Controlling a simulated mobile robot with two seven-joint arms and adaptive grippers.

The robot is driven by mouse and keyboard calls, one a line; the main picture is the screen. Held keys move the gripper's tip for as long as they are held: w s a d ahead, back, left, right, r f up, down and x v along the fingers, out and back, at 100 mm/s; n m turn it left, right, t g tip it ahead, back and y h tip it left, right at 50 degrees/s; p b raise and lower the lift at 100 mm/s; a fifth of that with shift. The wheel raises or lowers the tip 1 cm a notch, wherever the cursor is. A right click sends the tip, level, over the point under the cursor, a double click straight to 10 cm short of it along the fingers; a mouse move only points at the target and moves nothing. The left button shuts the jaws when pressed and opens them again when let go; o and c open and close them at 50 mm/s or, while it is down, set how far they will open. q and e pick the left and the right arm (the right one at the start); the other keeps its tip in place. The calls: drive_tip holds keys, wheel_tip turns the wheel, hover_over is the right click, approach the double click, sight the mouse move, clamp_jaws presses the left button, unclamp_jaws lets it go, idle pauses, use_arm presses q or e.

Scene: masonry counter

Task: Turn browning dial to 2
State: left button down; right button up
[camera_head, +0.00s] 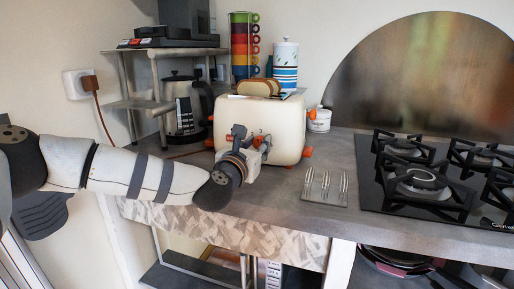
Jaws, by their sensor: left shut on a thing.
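A cream toaster (285,115) with rounded corners and small orange feet stands on the grey counter, near the middle of the camera_head view. My left arm comes in from the left, and my left gripper (259,142) is up against the toaster's front left part. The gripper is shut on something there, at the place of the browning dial. The gripper hides the dial, so its setting cannot be read. A little orange shows around the fingers. My right gripper is not in view.
A fork rack (325,188) lies on the counter right of the toaster. A black gas hob (430,180) fills the right side. A kettle (186,108) stands behind left, below a shelf. Stacked coloured cups (244,45), a striped canister (286,65) and a white pot (319,120) stand behind.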

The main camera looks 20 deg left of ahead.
use_arm(q)
drive_tip(key=n+b, duration=0.2)
drive_tip(key=n, duration=0.1)
drive_tip(key=f+n+b, duration=0.1)
drive_tip(key=n+b, duration=0.1)
drive_tip(key=b, duration=0.1)
drive_tip(key=shift+a+n, duration=0.1)
drive_tip(key=shift+n, duration=0.3)
drive_tip(key=shift+r+n+b, duration=0.25)
drive_tip(key=shift+n+b, duration=0.8)
drive_tip(key=shift+n, duration=0.05)
drive_tip(key=shift+r+n+b, duration=0.1)
drive_tip(key=shift+n+b, duration=0.3)
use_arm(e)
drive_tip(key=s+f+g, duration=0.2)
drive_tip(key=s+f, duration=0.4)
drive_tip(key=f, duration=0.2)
use_arm(q)
drive_tip(key=shift+r, duration=0.1)
drive_tip(key=c, duration=1.2)
unclamp_jaws()
drive_tip(key=shift+c, duration=0.2)
drive_tip(key=shift+s, duration=0.1)
